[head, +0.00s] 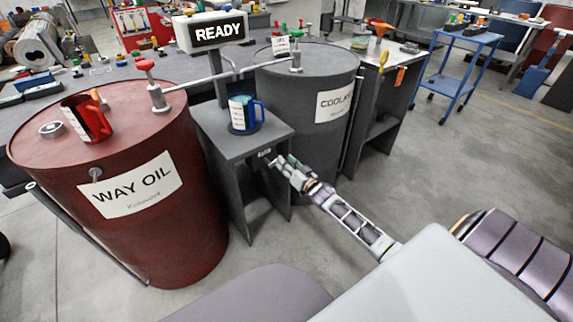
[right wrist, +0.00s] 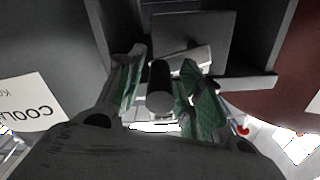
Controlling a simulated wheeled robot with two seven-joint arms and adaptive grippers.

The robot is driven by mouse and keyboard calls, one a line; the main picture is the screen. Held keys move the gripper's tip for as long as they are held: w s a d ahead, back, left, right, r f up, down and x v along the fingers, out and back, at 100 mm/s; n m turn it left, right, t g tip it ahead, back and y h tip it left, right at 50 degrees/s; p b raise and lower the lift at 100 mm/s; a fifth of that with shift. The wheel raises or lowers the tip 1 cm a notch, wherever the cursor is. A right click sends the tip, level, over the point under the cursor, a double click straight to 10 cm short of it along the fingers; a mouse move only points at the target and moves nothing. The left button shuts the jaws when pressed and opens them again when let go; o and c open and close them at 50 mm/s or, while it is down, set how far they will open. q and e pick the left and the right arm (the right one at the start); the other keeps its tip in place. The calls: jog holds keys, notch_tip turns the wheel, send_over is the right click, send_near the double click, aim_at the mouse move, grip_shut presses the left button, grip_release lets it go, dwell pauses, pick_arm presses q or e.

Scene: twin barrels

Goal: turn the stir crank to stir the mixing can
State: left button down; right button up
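The mixing can (head: 243,112), blue with a white label, stands upright on the small grey stand (head: 238,147) between the two barrels. My right gripper (head: 277,163) is at the stand's front, just below its top. In the right wrist view, a dark cylindrical crank handle (right wrist: 160,88) sits between my right gripper's green-padded fingers (right wrist: 161,82). The fingers are open around it, with small gaps visible on both sides. A pale crank arm (right wrist: 188,58) shows behind the handle. In the head view my gripper hides most of the crank. My left gripper is not in view.
A red WAY OIL barrel (head: 140,225) stands left, with a red jug (head: 88,118) on top. A dark coolant barrel (head: 300,130) stands right, close to my right arm. A READY sign (head: 218,32) rises behind the can. Open floor lies at the right.

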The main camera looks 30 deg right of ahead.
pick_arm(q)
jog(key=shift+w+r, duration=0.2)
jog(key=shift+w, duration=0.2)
pick_arm(e)
grip_shut()
pick_arm(q)
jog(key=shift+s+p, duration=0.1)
jog(key=shift+p, duration=0.2)
pick_arm(e)
jog(key=shift+r, duration=0.1)
